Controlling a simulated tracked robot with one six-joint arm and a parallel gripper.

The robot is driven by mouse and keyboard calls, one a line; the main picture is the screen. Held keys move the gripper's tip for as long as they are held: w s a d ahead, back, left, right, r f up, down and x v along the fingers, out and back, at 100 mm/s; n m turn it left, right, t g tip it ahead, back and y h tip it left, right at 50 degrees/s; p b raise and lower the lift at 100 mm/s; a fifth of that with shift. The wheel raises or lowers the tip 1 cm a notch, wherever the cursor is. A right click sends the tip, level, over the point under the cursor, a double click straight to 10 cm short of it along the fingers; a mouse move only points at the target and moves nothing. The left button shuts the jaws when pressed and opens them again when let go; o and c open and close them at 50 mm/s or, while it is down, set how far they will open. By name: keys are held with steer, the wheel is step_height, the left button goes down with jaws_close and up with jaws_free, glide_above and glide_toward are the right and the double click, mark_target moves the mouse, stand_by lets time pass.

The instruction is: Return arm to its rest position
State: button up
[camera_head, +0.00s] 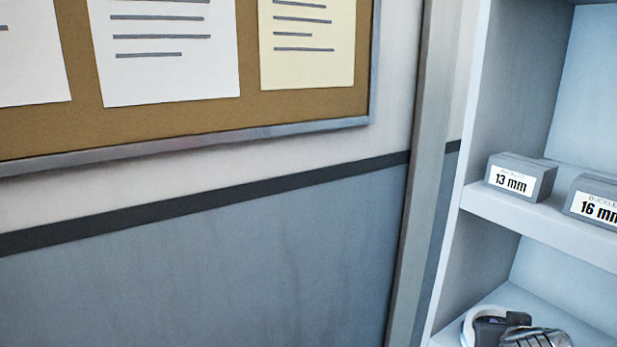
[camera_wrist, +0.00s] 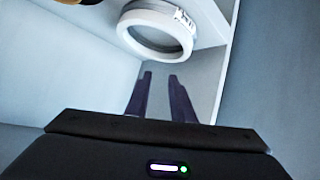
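My gripper (camera_wrist: 160,78) shows in the wrist view with its two dark fingers apart and nothing between them. It points into a pale shelf compartment (camera_wrist: 206,90). A white ring-shaped roll (camera_wrist: 152,52) lies just beyond the fingertips, apart from them as far as I can see.
In the head view a shelf unit (camera_head: 480,205) at the right holds boxes marked 13 mm (camera_head: 520,178) and 16 mm (camera_head: 595,205). A notice board (camera_head: 200,120) hangs on the wall.

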steer(key=s+a+n+g+y, duration=0.1)
steer(key=s+a, duration=0.4)
steer(key=a, duration=0.7)
steer(key=s+a+n+g+y, duration=0.2)
steer(key=s+a+y, duration=0.3)
steer(key=a, duration=0.8)
steer(key=shift+s+a+n+g, duration=0.3)
steer(key=shift+s+n, duration=0.1)
steer(key=shift+n, duration=0.3)
